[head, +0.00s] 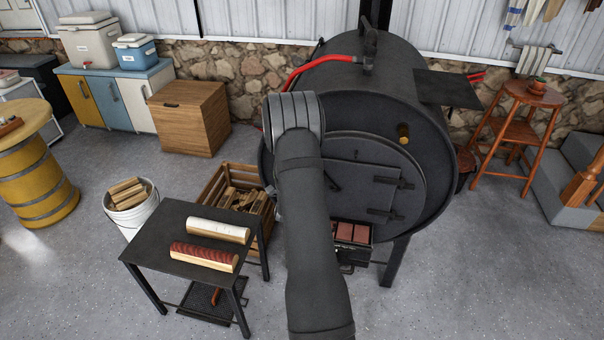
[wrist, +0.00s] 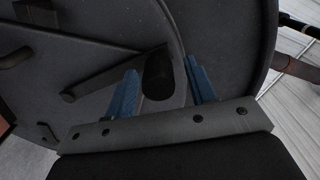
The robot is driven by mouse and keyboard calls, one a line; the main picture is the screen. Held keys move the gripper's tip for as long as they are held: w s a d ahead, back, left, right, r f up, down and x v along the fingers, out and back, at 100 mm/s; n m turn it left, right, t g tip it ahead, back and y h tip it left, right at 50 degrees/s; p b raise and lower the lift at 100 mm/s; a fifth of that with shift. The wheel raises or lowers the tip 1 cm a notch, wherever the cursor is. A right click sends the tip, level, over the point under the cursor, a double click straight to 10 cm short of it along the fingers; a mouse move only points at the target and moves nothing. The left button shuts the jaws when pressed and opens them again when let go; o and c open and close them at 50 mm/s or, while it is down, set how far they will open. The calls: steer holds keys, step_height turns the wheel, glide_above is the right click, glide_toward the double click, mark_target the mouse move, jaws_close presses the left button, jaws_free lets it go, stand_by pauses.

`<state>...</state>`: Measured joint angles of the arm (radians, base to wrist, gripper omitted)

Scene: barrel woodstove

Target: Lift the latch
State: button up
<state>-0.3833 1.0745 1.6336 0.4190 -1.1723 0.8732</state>
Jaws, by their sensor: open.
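The black barrel stove's front carries a square dark door (head: 362,192) with hinges (head: 385,181) on its right side. In the wrist view the latch is a dark flat bar (wrist: 105,75) lying across the stove front, with a thick black round handle (wrist: 158,83) near one end. My gripper (wrist: 161,70) is open, with one blue finger on each side of the handle. The handle stands between the fingers, with a gap visible on the right; contact on the left is unclear. In the head view my arm hides the gripper and most of the latch.
A dark metal table (head: 165,250) with two split logs stands at the front left. A wooden crate (head: 260,207) of firewood is beside the stove. A white bucket (head: 130,212) of wood is further left.

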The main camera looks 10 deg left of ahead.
steer(key=s, duration=1.7)
steer(key=shift+s, duration=0.15)
steer(key=w, duration=1.7)
steer(key=shift+w, duration=0.25)
